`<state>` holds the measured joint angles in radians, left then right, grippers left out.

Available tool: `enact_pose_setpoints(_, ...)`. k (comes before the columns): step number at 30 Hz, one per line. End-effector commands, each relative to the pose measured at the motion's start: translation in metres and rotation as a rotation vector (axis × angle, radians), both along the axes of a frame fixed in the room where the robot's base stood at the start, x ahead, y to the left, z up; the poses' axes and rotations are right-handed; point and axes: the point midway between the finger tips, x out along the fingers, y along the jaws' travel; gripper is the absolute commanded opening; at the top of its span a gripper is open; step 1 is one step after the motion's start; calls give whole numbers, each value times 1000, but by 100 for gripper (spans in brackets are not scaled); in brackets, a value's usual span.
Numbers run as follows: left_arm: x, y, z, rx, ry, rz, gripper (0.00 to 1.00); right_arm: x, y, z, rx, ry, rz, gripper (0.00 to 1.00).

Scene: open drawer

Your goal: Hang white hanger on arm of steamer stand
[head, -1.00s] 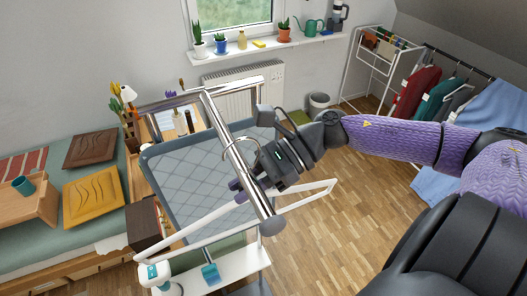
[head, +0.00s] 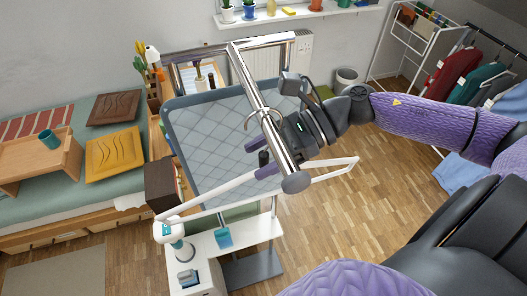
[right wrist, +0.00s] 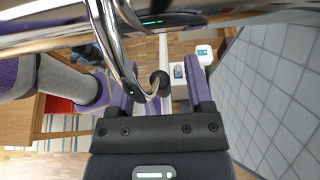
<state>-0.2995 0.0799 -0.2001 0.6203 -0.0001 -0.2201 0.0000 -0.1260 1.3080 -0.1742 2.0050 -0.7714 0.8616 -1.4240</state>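The steamer stand has a chrome arm (head: 254,84) running toward me, with a round grey end cap (head: 296,182). The white hanger (head: 215,200) is below this arm, its two sides spreading left and right. Its chrome hook (head: 262,112) appears to curve over the arm; the hook also shows in the right wrist view (right wrist: 122,55). My right gripper (head: 261,158) is at the arm, near the hook. In the right wrist view its purple fingers (right wrist: 161,92) stand apart, with a black ball tip (right wrist: 158,83) between them. Contact cannot be told. My left gripper is out of view.
The stand's grey quilted board (head: 225,135) is behind the hanger. A white shelf unit (head: 240,237) stands below. A bed (head: 75,190) with trays is at left, and a clothes rack (head: 478,62) at right. Wood floor (head: 345,215) is open at right of the stand.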

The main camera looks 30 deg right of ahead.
Motion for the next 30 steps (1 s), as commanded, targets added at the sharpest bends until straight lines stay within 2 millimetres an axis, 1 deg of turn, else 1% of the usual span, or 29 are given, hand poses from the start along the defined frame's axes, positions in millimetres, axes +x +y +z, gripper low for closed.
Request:
enact_pose_setpoints(5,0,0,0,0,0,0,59,0,-1,0,-1,1,0,65)
enact_pose_setpoints(8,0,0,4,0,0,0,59,-2,-8,3,-3,5,-4,65)
enact_pose_setpoints(12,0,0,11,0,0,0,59,-6,-25,12,-3,7,-1,65)
enact_pose_setpoints(15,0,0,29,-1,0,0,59,-11,-43,24,0,7,-4,65)
enact_pose_setpoints(18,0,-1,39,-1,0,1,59,-15,-64,33,3,2,-6,65)
enact_pose_setpoints(21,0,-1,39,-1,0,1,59,-19,-80,36,1,0,-3,65)
enact_pose_setpoints(24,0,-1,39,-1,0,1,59,-21,-87,39,1,-1,-2,65)
enact_pose_setpoints(30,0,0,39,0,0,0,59,-22,-89,39,0,0,0,65)
